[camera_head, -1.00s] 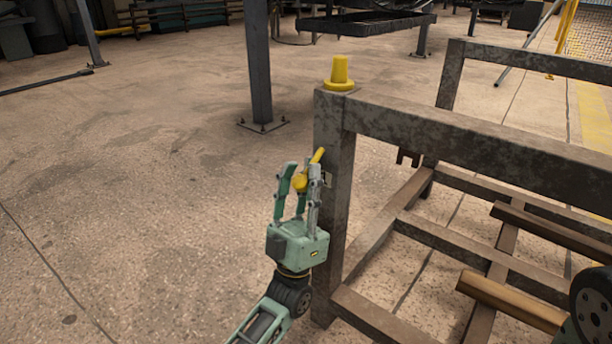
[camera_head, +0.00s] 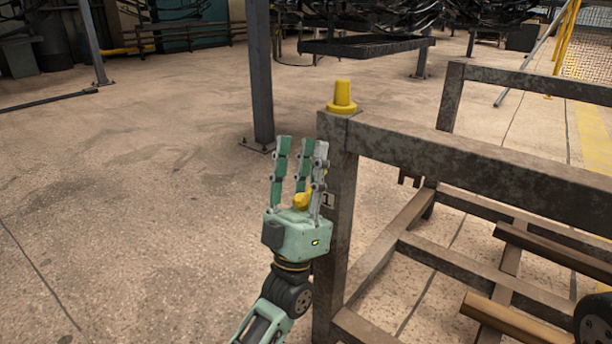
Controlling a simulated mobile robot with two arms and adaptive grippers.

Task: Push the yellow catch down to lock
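The yellow catch (camera_head: 301,201) is at the left face of the rusty rack's corner post (camera_head: 337,220). My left gripper (camera_head: 302,146) is upright in front of the catch, beside the post. Its fingers are straight and apart, with nothing seen gripped between them. Whether a finger or the palm touches the catch cannot be made out. My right gripper is out of view.
A yellow cone-shaped cap (camera_head: 342,97) sits on top of the corner post. The rack's top rail (camera_head: 470,160) runs to the right, with brown bars (camera_head: 515,318) lower inside. A dark steel column (camera_head: 260,80) stands behind. The floor (camera_head: 130,210) to the left is clear.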

